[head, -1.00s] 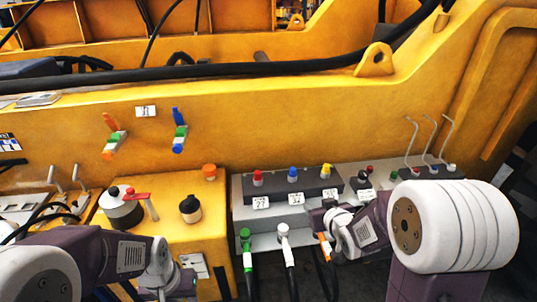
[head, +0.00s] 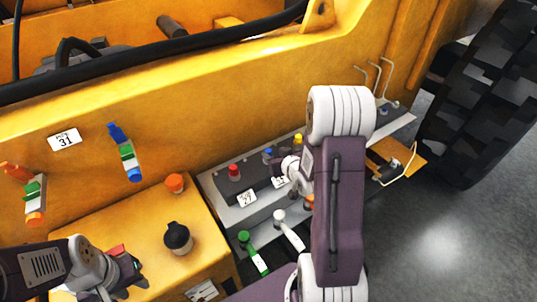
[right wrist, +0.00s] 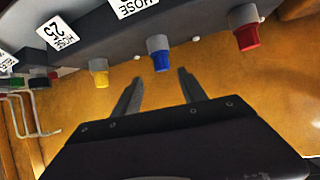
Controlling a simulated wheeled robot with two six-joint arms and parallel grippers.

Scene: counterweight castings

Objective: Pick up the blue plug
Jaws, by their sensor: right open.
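The blue plug (right wrist: 161,60) sits in a grey socket on the grey panel in the right wrist view, between the red plug (right wrist: 247,37) and the yellow plug (right wrist: 99,80).
Green (head: 244,238) and white (head: 280,216) hose ends stand before the panel. A blue-green handle (head: 126,153) is on the yellow wall. Open floor lies right.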

